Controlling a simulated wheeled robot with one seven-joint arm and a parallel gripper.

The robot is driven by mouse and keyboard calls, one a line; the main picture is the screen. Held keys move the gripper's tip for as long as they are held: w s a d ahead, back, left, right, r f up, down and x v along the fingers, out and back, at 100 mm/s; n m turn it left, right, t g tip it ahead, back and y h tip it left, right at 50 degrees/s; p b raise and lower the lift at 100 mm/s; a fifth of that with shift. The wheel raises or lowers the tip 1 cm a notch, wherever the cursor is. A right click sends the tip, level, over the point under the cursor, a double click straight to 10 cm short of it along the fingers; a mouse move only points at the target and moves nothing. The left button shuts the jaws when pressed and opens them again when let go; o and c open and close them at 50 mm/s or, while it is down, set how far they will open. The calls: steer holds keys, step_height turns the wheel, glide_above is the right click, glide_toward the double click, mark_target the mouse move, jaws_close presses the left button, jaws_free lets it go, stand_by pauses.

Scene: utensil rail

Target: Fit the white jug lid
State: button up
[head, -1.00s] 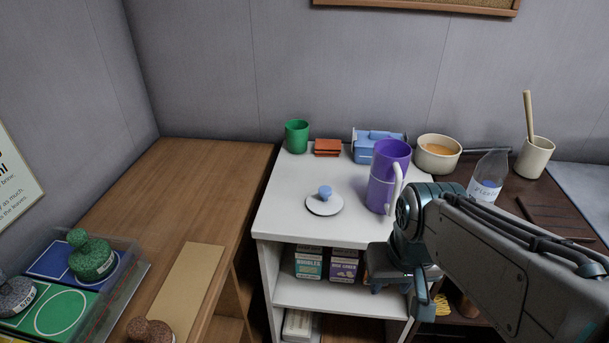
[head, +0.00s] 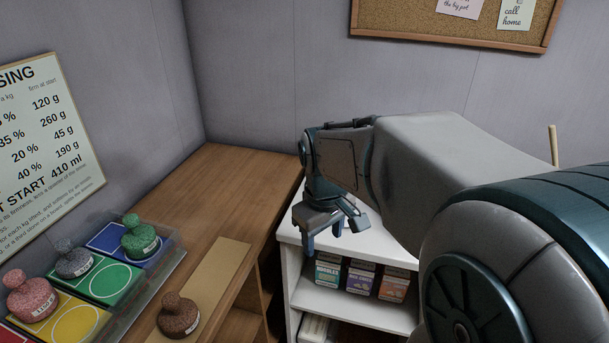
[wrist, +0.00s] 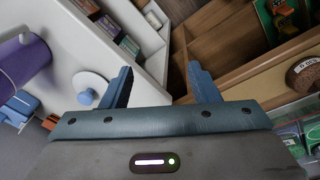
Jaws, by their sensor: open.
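The white lid (wrist: 95,80) with a blue knob (wrist: 86,97) lies on the white cabinet top (wrist: 75,45) in the wrist view. The purple jug (wrist: 20,62) stands beside it at the left edge of that view. Both are hidden behind my arm in the head view. My gripper (wrist: 158,68) is open with nothing between its fingers, and the lid lies to the left of the left finger. In the head view my gripper (head: 335,235) hangs over the front left part of the white cabinet.
A wooden counter (head: 215,190) adjoins the cabinet at left, with a board (head: 228,265) and a brown knobbed weight (head: 178,318). A clear tray (head: 172,258) holds several knobbed weights. Boxes (head: 360,280) stand on the shelf below the top.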

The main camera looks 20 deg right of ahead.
steer(key=w+d+r+n+g+p, duration=0.1)
steer(key=w+d+r+n+p, duration=0.25)
steer(key=w+d, duration=0.35)
steer(key=w+d+r+n+p, duration=0.2)
steer(key=w+d+n+p, duration=0.25)
steer(key=w, duration=0.45)
steer(key=shift+y, duration=0.3)
steer(key=f, duration=0.5)
steer(key=d+f, duration=0.1)
steer(key=f, duration=0.2)
steer(key=shift+w+f, duration=0.1)
steer(key=shift+f, duration=0.2)
steer(key=shift+d+f+p, duration=0.15)
steer(key=shift+f+p, duration=0.3)
steer(key=shift+f, duration=2.25)
steer(key=c, duration=1)
